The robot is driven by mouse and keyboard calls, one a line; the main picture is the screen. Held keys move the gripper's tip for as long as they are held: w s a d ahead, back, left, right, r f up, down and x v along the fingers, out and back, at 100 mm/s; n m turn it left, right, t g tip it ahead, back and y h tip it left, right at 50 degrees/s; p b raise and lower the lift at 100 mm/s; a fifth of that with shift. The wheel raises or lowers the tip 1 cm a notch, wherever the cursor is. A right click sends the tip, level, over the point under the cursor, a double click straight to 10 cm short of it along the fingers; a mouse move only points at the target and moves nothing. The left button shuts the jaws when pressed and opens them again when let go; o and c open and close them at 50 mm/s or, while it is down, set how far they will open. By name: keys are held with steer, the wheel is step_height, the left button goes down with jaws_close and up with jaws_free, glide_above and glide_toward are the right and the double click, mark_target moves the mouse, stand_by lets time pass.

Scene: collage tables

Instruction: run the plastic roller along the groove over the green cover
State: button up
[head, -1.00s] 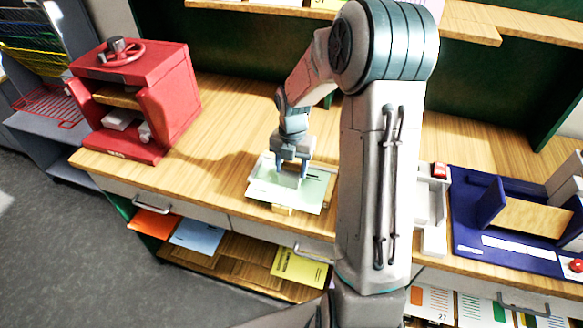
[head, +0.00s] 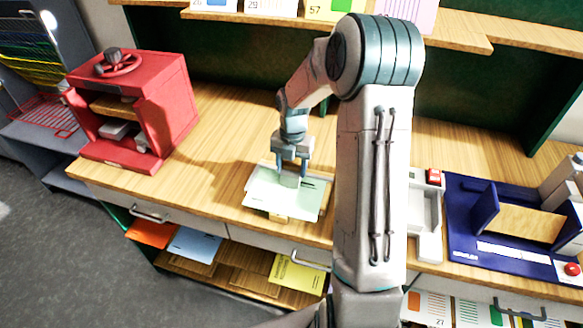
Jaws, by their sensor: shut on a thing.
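The pale green cover (head: 308,200) lies open and flat on the wooden table in the middle of the head view, with a lighter left part. My gripper (head: 290,171) points down over the middle of the cover. It is shut on a small pale thing, likely the plastic roller (head: 289,181), which is low over the cover or touching it; I cannot tell which. The groove is too small to make out and is partly hidden by the gripper and the roller.
A red press (head: 133,108) stands on the table (head: 222,130) at the left. A grey-white device (head: 426,215) and a blue machine (head: 510,225) stand at the right, past my arm. A shelf (head: 450,35) with cards runs along the back. Bare wood lies left of the cover.

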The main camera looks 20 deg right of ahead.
step_height(320, 180, up, 5)
steer(key=p, duration=0.4)
steer(key=shift+r, duration=1.05)
